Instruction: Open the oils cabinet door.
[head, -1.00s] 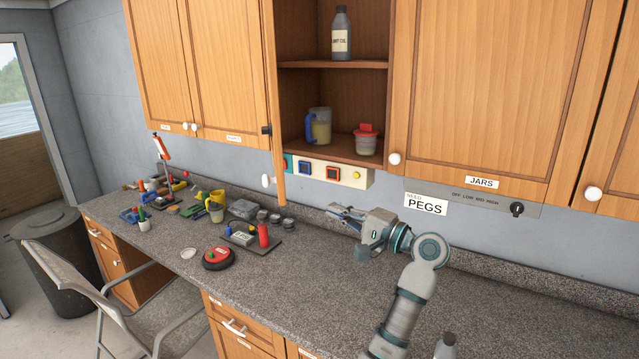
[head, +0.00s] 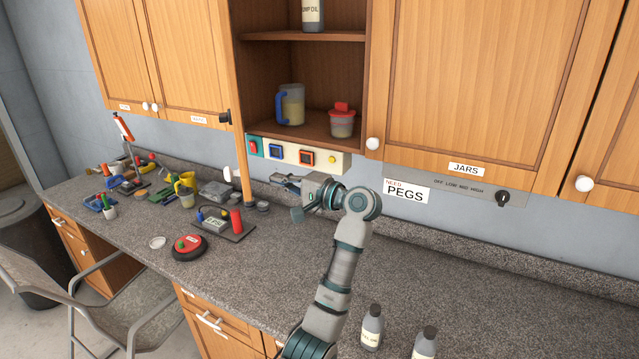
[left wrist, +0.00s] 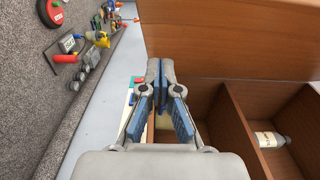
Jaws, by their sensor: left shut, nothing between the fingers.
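The oils cabinet (head: 350,90) stands open. Its wooden door (head: 246,165) is swung out on the left side and shows nearly edge-on, with a white knob (head: 227,174) on its far face. In the left wrist view the door (left wrist: 235,40) is a broad wooden panel beside the cabinet's shelves. My left gripper (head: 276,180) is shut and empty, below the cabinet and just right of the door's lower end. In the left wrist view its blue-padded fingers (left wrist: 161,88) are together. I cannot tell whether they touch the door. My right gripper is not in view.
A bottle (head: 313,14), a blue-handled jug (head: 290,104) and a red-lidded tub (head: 342,122) stand on the cabinet shelves. A button panel (head: 298,154) is below. Tools and a red round case (head: 190,247) lie on the counter (head: 240,285). Two bottles (head: 372,325) stand near the front.

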